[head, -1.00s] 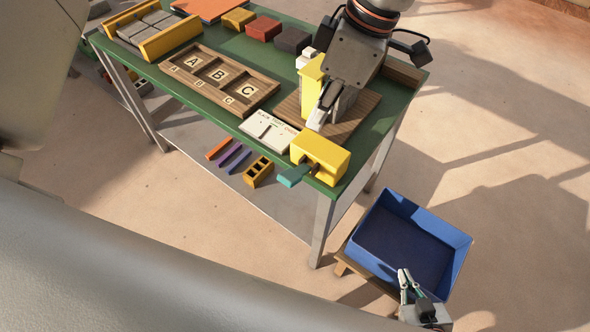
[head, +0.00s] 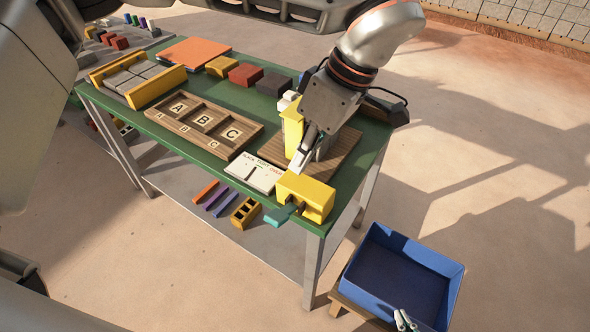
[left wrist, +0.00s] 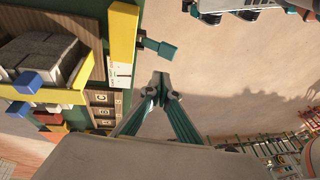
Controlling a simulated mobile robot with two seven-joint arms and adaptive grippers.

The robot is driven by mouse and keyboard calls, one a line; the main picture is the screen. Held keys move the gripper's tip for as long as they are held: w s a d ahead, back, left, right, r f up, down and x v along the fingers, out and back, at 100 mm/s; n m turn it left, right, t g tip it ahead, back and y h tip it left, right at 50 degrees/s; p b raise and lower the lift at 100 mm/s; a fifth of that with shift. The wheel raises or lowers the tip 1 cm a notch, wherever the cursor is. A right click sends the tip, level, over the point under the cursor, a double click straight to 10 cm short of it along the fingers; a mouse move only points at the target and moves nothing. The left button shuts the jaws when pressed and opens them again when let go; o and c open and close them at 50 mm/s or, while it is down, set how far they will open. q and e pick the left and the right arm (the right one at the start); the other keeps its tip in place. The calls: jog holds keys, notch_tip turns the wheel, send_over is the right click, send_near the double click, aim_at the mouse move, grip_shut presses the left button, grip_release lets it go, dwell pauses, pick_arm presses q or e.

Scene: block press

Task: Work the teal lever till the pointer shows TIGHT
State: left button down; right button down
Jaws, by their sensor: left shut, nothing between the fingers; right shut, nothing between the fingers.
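The teal lever (head: 280,214) sticks out from the yellow housing (head: 306,197) at the table's front corner. It also shows in the left wrist view (left wrist: 160,47). A white scale card (head: 253,172) beside it is marked SLACK, TIGHT and OVER; the dark pointer line is too small to read for sure. My left gripper (head: 295,172) is shut and empty, above the housing in the head view. In the left wrist view its fingertips (left wrist: 160,82) are together just below the lever in the picture, apparently not touching it. My right gripper (head: 404,319) is shut by the blue bin, mostly cut off.
A lettered tray (head: 205,128) lies left. The blue bin (head: 395,278) stands right of the table. Floor in front of the lever is open.

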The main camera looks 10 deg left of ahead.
pick_arm(q)
send_near(277, 214)
jog(key=x, duration=0.5)
jog(key=shift+w+a, duration=0.25)
jog(key=shift+a, duration=0.05)
jog(key=shift+s+a+f, duration=0.15)
jog(key=shift+s+f, duration=0.15)
jog(key=shift+f, duration=0.4)
pick_arm(e)
jog(key=shift+w, duration=0.1)
jog(key=shift+f, duration=0.15)
